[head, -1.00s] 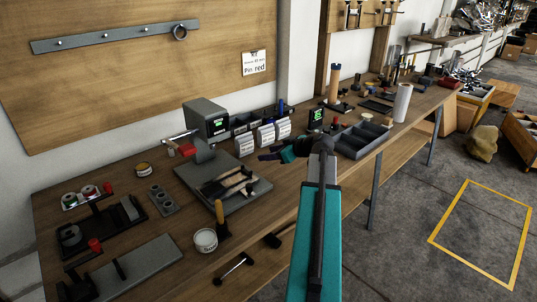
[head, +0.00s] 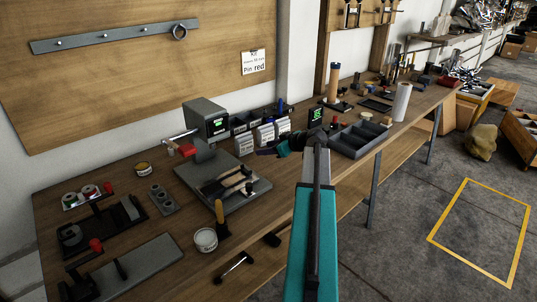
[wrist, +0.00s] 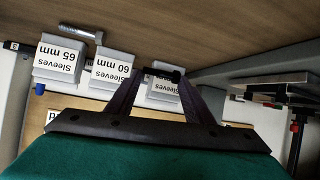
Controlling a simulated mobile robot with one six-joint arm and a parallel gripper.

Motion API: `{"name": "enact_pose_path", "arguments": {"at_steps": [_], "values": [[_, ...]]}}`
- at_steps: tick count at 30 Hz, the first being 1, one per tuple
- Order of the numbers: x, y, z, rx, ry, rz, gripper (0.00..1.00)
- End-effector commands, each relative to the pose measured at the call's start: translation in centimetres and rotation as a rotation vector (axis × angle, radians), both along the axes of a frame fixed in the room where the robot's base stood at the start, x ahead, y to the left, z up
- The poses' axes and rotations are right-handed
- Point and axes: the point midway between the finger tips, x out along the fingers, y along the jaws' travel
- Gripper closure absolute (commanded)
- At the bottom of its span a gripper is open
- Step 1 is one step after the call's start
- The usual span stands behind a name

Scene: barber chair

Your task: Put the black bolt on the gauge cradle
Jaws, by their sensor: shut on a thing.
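The black bolt (wrist: 162,74) lies crosswise between the two fingertips of my gripper (wrist: 160,78) in the wrist view, and the gripper is shut on it. In the head view my gripper (head: 266,151) is above the bench, just in front of the sleeve bins; the bolt is too small to make out there. I cannot tell for certain which fixture is the gauge cradle. A small black unit with a green display (head: 316,115) stands to the right of my gripper.
White-labelled sleeve bins (head: 244,146) stand behind my gripper; they show upside down in the wrist view (wrist: 113,68). A dark divided tray (head: 360,140) lies to the right.

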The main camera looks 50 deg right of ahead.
Motion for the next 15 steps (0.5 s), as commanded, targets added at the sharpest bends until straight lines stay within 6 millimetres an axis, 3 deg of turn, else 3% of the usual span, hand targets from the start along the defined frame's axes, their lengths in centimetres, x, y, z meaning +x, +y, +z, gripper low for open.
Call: {"name": "enact_pose_path", "arguments": {"at_steps": [9,15], "values": [[0.0,0.1,-2.7,0.001,0.0,0.0,0.76],[0.0,0.1,-3.0,0.0,0.0,0.001,0.76]]}}
